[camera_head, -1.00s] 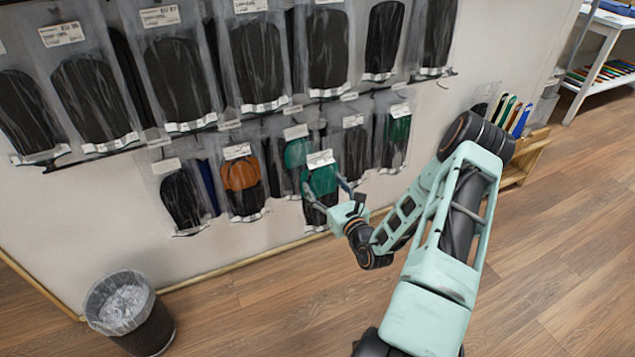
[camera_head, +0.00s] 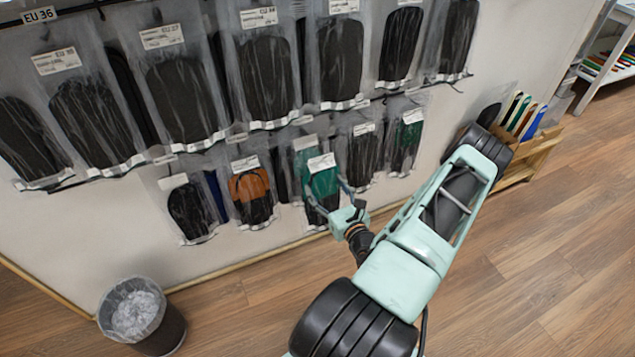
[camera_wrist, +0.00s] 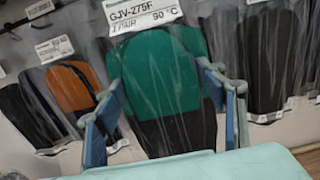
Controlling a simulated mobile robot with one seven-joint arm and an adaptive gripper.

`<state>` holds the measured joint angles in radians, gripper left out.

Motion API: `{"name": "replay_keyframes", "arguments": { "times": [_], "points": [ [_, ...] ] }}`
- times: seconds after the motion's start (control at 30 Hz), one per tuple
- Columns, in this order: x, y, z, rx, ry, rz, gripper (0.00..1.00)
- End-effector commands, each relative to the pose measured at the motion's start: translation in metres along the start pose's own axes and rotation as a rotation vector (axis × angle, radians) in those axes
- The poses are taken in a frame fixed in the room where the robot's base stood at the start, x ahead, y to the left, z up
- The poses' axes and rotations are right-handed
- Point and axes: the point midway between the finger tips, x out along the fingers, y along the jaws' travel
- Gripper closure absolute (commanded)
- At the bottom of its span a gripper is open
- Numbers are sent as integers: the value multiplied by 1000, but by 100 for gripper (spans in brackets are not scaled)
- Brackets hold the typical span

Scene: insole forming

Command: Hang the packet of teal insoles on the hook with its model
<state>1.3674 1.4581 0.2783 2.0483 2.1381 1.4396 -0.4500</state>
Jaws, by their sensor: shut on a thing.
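The packet of teal insoles (camera_head: 323,184) is clear, with teal upper parts, dark lower parts and a white label on top. My gripper (camera_head: 329,196) is shut on it, one finger at each side edge. In the wrist view the packet (camera_wrist: 165,85) hangs upright between the fingers (camera_wrist: 165,115), its label reading GJV-275F and 90 °C. It is in front of the lower row, overlapping another packet with teal (camera_head: 305,145) behind it. The hook and the top hole are hidden, so I cannot tell whether they touch.
A packet with orange insoles (camera_head: 252,190) hangs to the left, a dark one (camera_head: 364,155) to the right, and another teal one (camera_head: 408,135) farther right. Large dark packets hang on the upper rail. A bin (camera_head: 140,315) and a wooden rack (camera_head: 530,155) stand on the floor.

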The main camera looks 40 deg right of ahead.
Motion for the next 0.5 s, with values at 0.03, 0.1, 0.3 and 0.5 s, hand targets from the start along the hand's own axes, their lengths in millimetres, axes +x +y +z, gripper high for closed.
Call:
{"name": "replay_keyframes", "arguments": {
  "times": [0.03, 0.1, 0.3, 0.5],
  "points": [
    [1, 0, 0, 0, -1, -1, 75],
    [3, 0, -1, 0, -1, -1, 75],
    [12, 0, -1, 0, -1, -1, 75],
    [22, 0, -1, 1, -1, 0, 75]
  ]
}}
